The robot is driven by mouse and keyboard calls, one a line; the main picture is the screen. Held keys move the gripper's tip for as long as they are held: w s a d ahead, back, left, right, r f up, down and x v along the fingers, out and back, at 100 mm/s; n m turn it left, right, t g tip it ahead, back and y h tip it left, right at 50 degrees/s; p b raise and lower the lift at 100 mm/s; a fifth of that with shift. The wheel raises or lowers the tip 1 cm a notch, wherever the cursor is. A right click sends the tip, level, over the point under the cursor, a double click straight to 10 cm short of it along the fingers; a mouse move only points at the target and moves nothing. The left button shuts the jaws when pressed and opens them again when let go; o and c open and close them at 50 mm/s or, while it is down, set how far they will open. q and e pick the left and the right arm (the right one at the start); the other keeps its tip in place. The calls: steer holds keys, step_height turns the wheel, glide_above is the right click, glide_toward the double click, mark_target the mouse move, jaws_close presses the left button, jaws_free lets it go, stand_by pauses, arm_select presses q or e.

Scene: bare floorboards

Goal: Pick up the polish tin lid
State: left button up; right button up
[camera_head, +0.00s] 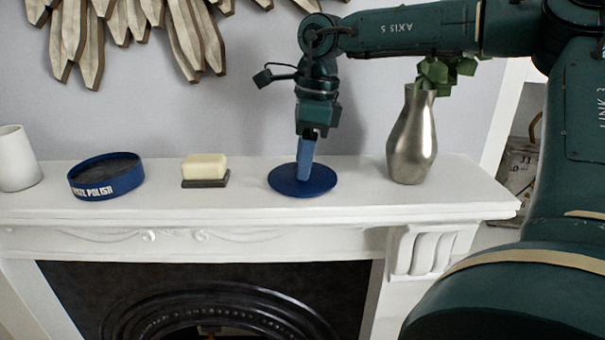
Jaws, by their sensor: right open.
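The polish tin lid (283,183) is a flat dark-blue disc lying on the white mantelpiece, right of its middle. My right gripper (304,178) points down over the lid, its blue fingers at or just above the lid's top. I cannot tell whether they touch it. The gripper is open, though its fingers overlap in this view. The open polish tin (107,190), blue with white lettering and a dark inside, stands apart on the left of the mantelpiece. My left gripper is out of view.
The white mantelpiece (355,203) ends in a front edge above a dark fireplace (240,283). A cream soap bar (204,166) rests on a dark base. A silver vase (411,145) with green leaves stands close right of the gripper. A white cup (16,160) stands far left.

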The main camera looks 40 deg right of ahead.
steer(key=shift+c, duration=0.6)
jaws_close()
